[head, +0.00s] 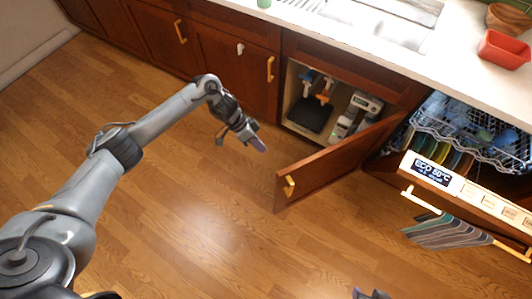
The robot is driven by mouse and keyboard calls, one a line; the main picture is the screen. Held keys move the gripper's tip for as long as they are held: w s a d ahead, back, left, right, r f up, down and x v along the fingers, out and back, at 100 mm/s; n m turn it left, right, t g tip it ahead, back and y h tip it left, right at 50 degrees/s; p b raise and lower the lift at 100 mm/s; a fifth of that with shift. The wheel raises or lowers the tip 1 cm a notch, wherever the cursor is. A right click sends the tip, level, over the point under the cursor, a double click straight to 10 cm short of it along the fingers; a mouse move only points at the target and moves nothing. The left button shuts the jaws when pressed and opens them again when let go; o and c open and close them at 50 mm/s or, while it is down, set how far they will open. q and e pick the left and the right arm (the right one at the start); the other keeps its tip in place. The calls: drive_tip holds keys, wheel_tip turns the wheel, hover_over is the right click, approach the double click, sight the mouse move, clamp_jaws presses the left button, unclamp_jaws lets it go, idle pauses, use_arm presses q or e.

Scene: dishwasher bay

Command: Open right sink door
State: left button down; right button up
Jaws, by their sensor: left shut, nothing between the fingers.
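The right sink door (338,163) is a brown wooden panel with a yellow handle (290,186). It stands swung out from the cabinet, and the cabinet inside (313,112) is exposed. My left gripper (257,144) is shut and empty, to the left of the door and apart from it, in front of the left sink door (240,75), which is closed. My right gripper (370,294) shows only as a small dark part at the bottom edge, so whether it is open is hidden.
Spray bottles (325,90) and a pale container (355,113) stand inside the cabinet. To the right, the open dishwasher has a pulled-out rack (475,135) and a lowered door (470,190) with a striped towel (450,231). A red bowl (503,50) is on the counter. The floor is clear.

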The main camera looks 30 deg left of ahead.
use_arm(q)
drive_tip(key=s+d+f+b, duration=0.1)
drive_tip(key=d+f+b, duration=0.2)
drive_tip(key=d+f, duration=0.4)
drive_tip(key=shift+s+d, duration=0.25)
drive_tip(key=shift+d, duration=0.6)
use_arm(e)
drive_tip(key=shift+s+f, duration=0.1)
drive_tip(key=shift+f, duration=1.55)
